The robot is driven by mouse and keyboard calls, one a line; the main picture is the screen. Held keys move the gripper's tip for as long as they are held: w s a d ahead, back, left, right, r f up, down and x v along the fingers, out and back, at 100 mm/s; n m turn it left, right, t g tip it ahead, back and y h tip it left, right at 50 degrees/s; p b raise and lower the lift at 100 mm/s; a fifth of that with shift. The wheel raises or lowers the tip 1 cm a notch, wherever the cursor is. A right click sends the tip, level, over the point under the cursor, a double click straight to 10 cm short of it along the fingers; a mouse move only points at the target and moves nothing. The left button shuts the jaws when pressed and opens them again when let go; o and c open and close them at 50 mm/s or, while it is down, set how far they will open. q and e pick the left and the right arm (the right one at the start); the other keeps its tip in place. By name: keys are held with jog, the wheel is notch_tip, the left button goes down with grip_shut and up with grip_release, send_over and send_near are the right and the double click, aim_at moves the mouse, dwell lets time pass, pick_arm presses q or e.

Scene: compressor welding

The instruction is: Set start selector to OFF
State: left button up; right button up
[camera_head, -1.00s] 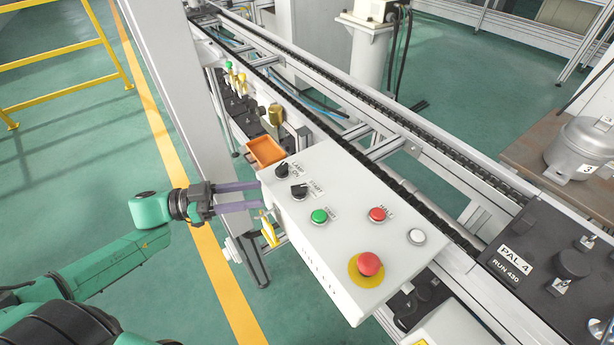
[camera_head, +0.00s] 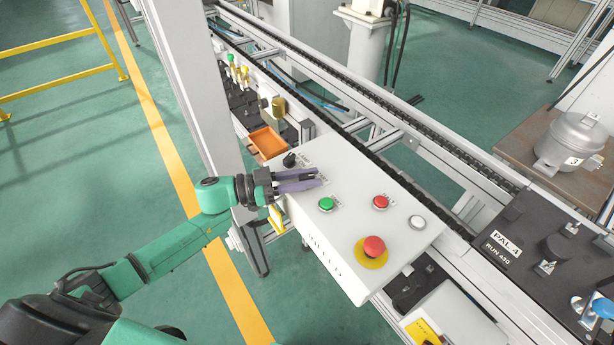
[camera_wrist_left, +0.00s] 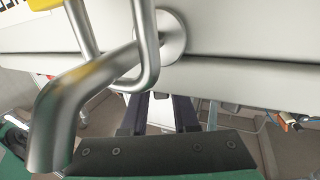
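The pale control box (camera_head: 335,228) stands beside the conveyor, its sloped top carrying the knobs and buttons. My left gripper (camera_head: 320,177) reaches over the box's left side in the head view, its purple-grey fingers lying across the spot of the start selector. The fingers and wrist hide that selector, so its pointer and any contact cannot be seen. In the left wrist view, the two dark fingers (camera_wrist_left: 163,110) stand apart with a gap between them. The black lamp selector (camera_head: 289,159) shows just beyond the fingers. My right gripper is not in view.
A green button (camera_head: 326,204), red button (camera_head: 380,202), white button (camera_head: 417,222) and red emergency stop (camera_head: 373,247) share the box top. An orange tray (camera_head: 267,143) lies behind it. A grey post (camera_head: 190,90) stands near my left arm. A bent metal tube (camera_wrist_left: 75,95) crosses the wrist view.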

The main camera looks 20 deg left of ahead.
pick_arm(q)
grip_shut()
jog(key=shift+r+n+t+y+p, duration=0.15)
jog(key=shift+n+t+y+p, duration=0.3)
jog(key=shift+t+p, duration=0.4)
jog(key=n+t+y+p, duration=0.1)
jog(key=n+t+p, duration=0.1)
jog(key=p, duration=0.1)
jog(key=shift+y, duration=0.35)
jog(key=shift+n+t+y+p, duration=0.75)
jog(key=shift+n+t+y, duration=0.2)
jog(key=shift+t+y, duration=0.15)
jog(key=n+t+y, duration=0.1)
jog(key=n+y, duration=0.1)
jog(key=shift+f+t+y, duration=0.25)
jog(key=shift+t+y, duration=0.1)
jog(key=shift+y, duration=0.05)
jog(key=shift+n+t+y, duration=0.6)
jog(key=shift+n+y, duration=0.5)
jog(key=shift+y, duration=0.4)
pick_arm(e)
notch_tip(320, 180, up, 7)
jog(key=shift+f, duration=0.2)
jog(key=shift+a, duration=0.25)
